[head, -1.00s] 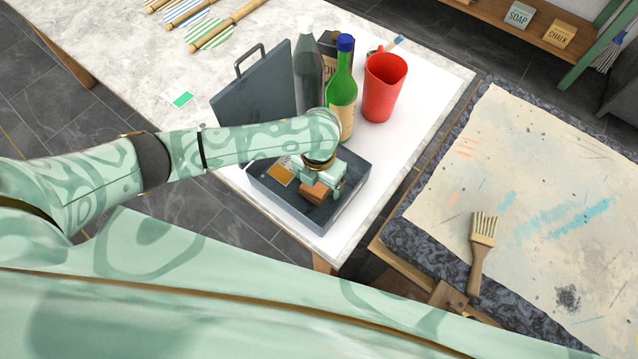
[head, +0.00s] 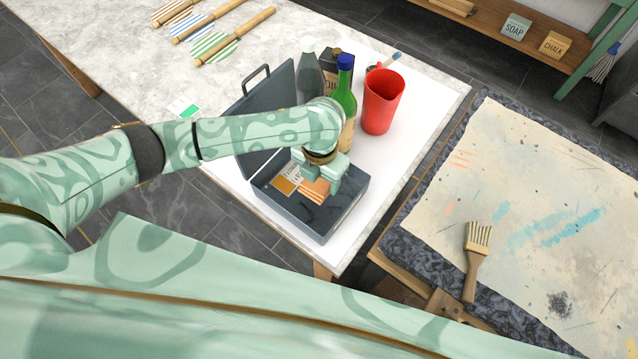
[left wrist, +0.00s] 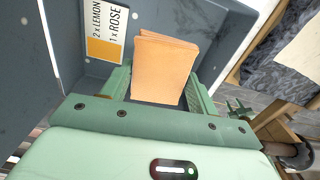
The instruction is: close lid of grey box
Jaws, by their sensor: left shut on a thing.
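The grey box (head: 346,220) stands on the front corner of the table. Its lid (head: 268,105) is open and stands up at the back left, with a handle on its top edge; my left forearm hides its lower part. My left gripper (head: 318,184) is over the box's inside, shut on an orange-brown block (head: 316,191). In the left wrist view the block (left wrist: 164,65) is between the two green fingers. I cannot tell whether the block touches the box floor. A card (head: 285,184) reading "2 x LEMON 1 x ROSE" in the left wrist view (left wrist: 102,32) lies in the box.
A brush (head: 474,262) lies on the stained cloth at right.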

